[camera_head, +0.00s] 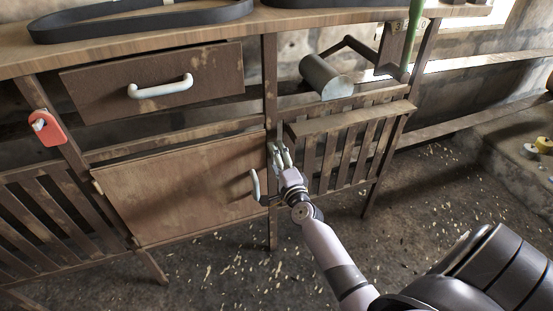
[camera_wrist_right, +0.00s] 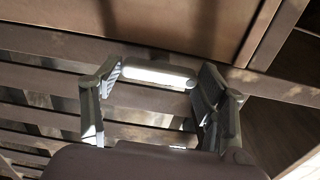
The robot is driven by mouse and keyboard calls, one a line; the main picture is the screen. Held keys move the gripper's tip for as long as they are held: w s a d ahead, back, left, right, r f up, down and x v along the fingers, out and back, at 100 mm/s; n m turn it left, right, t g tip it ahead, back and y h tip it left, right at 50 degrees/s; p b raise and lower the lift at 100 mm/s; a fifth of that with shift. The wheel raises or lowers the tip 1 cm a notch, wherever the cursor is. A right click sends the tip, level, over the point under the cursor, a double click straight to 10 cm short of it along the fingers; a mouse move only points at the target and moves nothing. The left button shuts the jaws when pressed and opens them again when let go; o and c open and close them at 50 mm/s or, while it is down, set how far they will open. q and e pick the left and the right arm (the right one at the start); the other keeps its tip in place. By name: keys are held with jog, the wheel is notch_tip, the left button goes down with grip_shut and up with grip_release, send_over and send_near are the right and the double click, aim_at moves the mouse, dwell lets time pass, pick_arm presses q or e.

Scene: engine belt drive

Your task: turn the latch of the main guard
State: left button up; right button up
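The main guard seems to be the slatted wooden panel (camera_head: 345,150) at the right of the bench, beside the post. My right gripper (camera_head: 280,150) reaches to the post between this panel and the plain cabinet door (camera_head: 180,190). In the right wrist view its two fingers (camera_wrist_right: 158,80) stand well apart. A pale bar with rounded ends (camera_wrist_right: 155,75), which may be the latch, spans the gap between the fingertips. I cannot tell whether the fingers touch it. In the head view the gripper hides this spot. My left gripper is not in view.
The cabinet door has a pale handle (camera_head: 256,186) close to my right wrist. Above are a drawer with a white handle (camera_head: 160,88) and a grey cylinder (camera_head: 325,77). A red tag-like part (camera_head: 47,128) is on the left post. Black belts (camera_head: 140,22) lie on the benchtop.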

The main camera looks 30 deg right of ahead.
jog(key=o, duration=0.4)
jog(key=v, duration=1.2)
dwell(0.3)
